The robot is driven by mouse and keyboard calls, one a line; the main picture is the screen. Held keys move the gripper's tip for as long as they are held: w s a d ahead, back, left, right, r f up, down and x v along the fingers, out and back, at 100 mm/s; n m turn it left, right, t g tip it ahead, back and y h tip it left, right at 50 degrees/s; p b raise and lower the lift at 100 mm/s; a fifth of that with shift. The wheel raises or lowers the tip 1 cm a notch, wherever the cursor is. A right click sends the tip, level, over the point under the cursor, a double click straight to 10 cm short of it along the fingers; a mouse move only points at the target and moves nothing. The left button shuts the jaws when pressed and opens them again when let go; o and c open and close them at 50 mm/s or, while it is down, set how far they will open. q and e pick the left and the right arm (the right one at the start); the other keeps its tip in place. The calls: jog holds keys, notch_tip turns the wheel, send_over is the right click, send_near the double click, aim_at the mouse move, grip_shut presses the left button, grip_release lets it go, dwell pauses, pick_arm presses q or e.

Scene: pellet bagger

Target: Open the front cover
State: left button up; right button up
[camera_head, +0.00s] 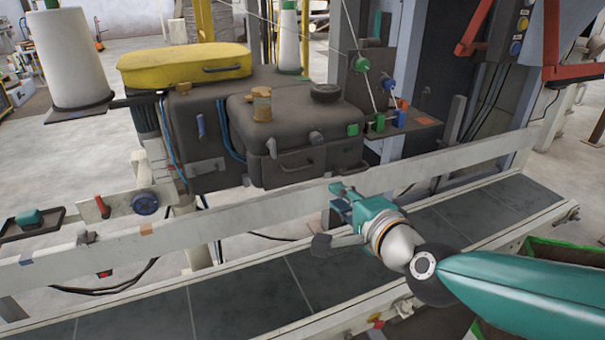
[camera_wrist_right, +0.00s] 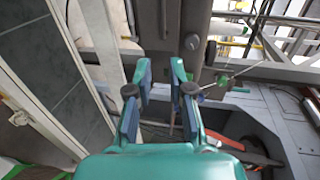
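The bagger's dark grey head has a boxy front cover (camera_head: 290,135) with a bar handle (camera_head: 297,166) low on its face. The cover looks closed, with no visible gap. My right gripper (camera_head: 328,217) is in front of and below the cover, beside the pale rail, apart from the handle. In the right wrist view its fingers (camera_wrist_right: 162,72) stand apart with nothing between them. The grey machine body (camera_wrist_right: 165,25) with a round knob shows beyond them; I cannot tell which part of it this is. My left gripper is not in view.
A yellow top cover (camera_head: 185,65) with a handle sits behind. A pale rail (camera_head: 230,212) runs in front of the machine, above a dark conveyor (camera_head: 240,295). Thread guides (camera_head: 385,85) and a small shelf (camera_head: 405,127) stand right of the head. A thread cone (camera_head: 70,60) stands left.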

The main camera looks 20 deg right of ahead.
aim_at(302, 170)
jog(key=x, duration=0.5)
jog(key=p+x, duration=0.1)
jog(key=x, duration=1)
jog(key=shift+w+a+r+p, duration=0.2)
jog(key=shift+w+a+p, duration=0.1)
jog(key=shift+w+a, duration=0.1)
grip_shut()
